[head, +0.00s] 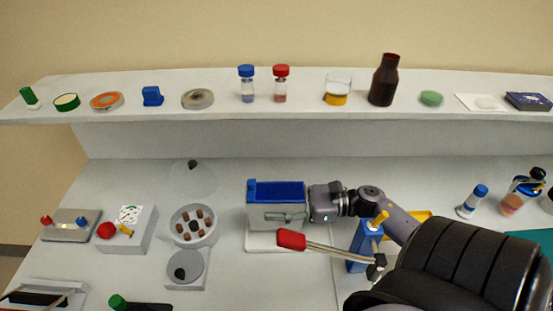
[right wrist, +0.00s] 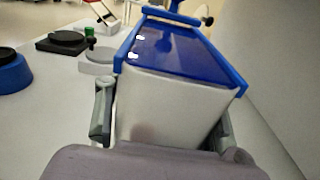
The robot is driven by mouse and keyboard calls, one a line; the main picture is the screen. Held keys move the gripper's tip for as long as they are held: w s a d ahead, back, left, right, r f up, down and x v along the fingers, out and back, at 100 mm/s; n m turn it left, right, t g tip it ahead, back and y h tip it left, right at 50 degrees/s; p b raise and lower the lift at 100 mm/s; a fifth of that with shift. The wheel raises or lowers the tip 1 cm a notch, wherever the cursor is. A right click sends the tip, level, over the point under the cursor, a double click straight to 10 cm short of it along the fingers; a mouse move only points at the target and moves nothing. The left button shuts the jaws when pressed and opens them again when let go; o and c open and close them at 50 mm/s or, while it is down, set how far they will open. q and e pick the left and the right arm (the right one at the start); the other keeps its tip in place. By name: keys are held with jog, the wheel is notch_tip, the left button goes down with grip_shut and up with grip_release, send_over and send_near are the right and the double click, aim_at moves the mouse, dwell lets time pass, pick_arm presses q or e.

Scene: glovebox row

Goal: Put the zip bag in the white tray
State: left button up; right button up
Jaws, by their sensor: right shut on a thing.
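My right gripper (head: 289,216) reaches in from the right and is shut on a box-like thing with a pale body and a blue top (head: 276,191). In the right wrist view, the fingers of the gripper (right wrist: 163,122) flank its white body (right wrist: 165,103), below a blue-rimmed top. I cannot tell whether this is the zip bag. A low white slab (head: 262,243), possibly the white tray, shows directly under it. Whether the two touch is unclear. A flat white square with a pale lump (head: 482,101) lies on the shelf. My left gripper is not in view.
A round dish with brown pieces (head: 194,226) and a control box (head: 128,228) stand to the left. Bottles and jars line the shelf (head: 225,112) above.

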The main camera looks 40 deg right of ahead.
notch_tip(320, 180, down, 3)
jog(key=shift+f, duration=0.3)
jog(key=o, duration=1.3)
jog(key=shift+f, duration=0.1)
jog(key=shift+s+d, duration=0.1)
jog(key=b+v, duration=0.2)
jog(key=v, duration=0.4)
jog(key=shift+s+d, duration=0.1)
jog(key=shift+d, duration=0.1)
jog(key=shift+s+d, duration=0.25)
jog(key=shift+d, duration=0.05)
